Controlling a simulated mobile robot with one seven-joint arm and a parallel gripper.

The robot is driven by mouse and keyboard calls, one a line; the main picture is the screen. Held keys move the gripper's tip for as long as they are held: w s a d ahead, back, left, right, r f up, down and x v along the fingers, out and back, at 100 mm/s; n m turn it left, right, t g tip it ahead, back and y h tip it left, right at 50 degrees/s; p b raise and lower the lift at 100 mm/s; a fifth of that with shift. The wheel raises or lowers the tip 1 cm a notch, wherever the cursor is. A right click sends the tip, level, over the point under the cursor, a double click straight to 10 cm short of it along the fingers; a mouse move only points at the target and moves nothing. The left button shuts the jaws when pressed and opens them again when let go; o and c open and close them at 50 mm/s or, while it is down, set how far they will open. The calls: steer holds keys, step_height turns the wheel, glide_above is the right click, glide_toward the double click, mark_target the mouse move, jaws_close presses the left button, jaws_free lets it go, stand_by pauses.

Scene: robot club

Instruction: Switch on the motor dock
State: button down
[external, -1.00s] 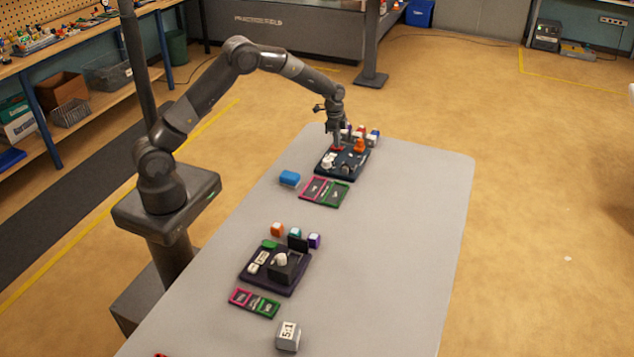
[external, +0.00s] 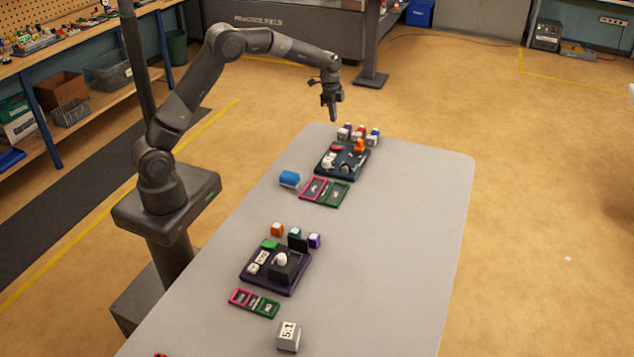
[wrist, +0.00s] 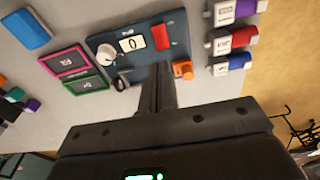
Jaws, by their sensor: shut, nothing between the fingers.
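A dark blue board (external: 334,171) at the far end of the table carries a red block-like button (external: 336,149), a white knob (external: 328,160), a dark round part (external: 346,168) and an orange piece (external: 360,146). In the wrist view the board (wrist: 110,44) also shows a "0" plate (wrist: 131,43) and the red button (wrist: 161,37). A second, dark purple board (external: 262,277) nearer the camera has a green button (external: 269,244) and a white knob (external: 280,260). I cannot read which is the motor dock. My gripper (external: 332,119) is shut and empty, raised above the far board, touching nothing.
Small labelled blocks (wrist: 232,40) stand behind the far board. Pink and green trays (external: 325,192) and a blue block (external: 289,179) lie in front. A grey block (external: 288,336) stands near the front. The table's right side (external: 410,230) is clear.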

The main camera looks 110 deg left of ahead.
mark_target(341, 147)
steer(key=shift+s+r, duration=0.2)
steer(key=shift+r, duration=1.2)
steer(key=shift+w+t, duration=0.3)
steer(key=shift+w, duration=0.35)
steer(key=shift+f, duration=0.15)
steer(key=f, duration=0.4)
steer(key=w+f, duration=0.1)
steer(key=f, duration=0.4)
steer(key=w+f, duration=0.1)
steer(key=f, duration=0.3)
steer(key=shift+w+f, duration=0.1)
steer(key=shift+f, duration=0.2)
